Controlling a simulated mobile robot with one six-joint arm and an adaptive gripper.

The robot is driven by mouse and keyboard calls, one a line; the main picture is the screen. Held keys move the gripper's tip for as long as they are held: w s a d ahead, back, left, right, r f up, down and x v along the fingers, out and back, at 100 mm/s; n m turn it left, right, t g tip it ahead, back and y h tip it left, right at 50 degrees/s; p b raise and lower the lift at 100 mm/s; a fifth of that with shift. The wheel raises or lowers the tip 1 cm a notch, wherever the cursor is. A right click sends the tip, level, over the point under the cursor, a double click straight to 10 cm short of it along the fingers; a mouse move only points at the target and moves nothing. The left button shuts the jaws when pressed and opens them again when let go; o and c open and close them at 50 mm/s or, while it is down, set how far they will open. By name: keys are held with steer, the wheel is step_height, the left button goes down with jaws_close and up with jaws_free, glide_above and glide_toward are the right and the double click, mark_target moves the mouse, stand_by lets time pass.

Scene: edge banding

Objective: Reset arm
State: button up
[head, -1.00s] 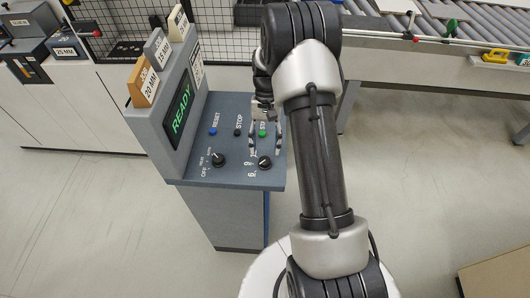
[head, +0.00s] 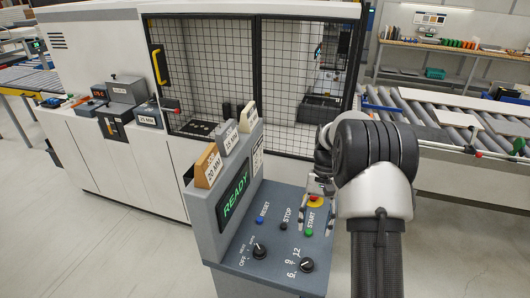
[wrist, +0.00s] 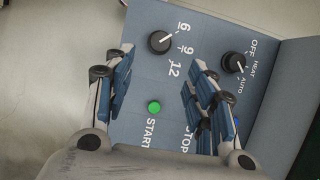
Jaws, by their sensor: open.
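My gripper (head: 317,220) hangs over the grey control console (head: 225,272), at the right part of its sloped panel near the green START button (head: 309,232). In the wrist view my gripper (wrist: 160,85) has its two blue-padded fingers wide apart, with nothing between them but the panel. The green START button (wrist: 154,107) shows between and below the fingertips there. I cannot tell how high the fingers are above the panel. My arm (head: 375,205) reaches in from the lower right. The display (head: 235,193) on the console reads READY in green.
The panel also has a blue RESET button (head: 260,220), a black STOP button (head: 283,226), a red-and-yellow button (head: 316,200) and two black knobs (head: 259,251) (head: 307,265). A mesh-fronted machine (head: 100,90) stands behind. A roller conveyor (head: 440,125) is at the right.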

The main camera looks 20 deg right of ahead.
steer(key=s+a+r+n+t+h+b, duration=0.2)
steer(key=s+a+r+n+t+b, duration=0.15)
steer(key=s+a+r+b, duration=0.45)
steer(key=s+a+f+n+t+b, duration=0.1)
steer(key=s+a+n+t+b, duration=0.2)
steer(key=s, duration=1.3)
steer(key=a+t, duration=0.2)
steer(key=a, duration=0.2)
steer(key=shift+s+a+h, duration=0.2)
steer(key=shift+a+h, duration=0.1)
steer(key=shift+c, duration=0.3)
